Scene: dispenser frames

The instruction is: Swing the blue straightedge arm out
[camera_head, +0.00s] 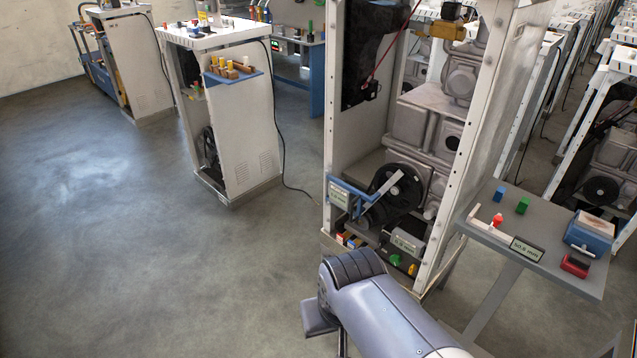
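The blue straightedge arm (354,188) is a thin blue bar at the lower left of the open dispenser frame (331,95). A light grey strip crosses the wheel just right of the bar. My arm comes in from the bottom, below the frame. My gripper's fingers do not show, and no part of my arm touches the blue bar.
A grey side table (560,262) at right holds green and blue blocks, a red knob, a label and a blue box. Low in the frame are a labelled grey box (404,241) and a green knob (395,260). Open floor lies to the left; a black cable trails behind.

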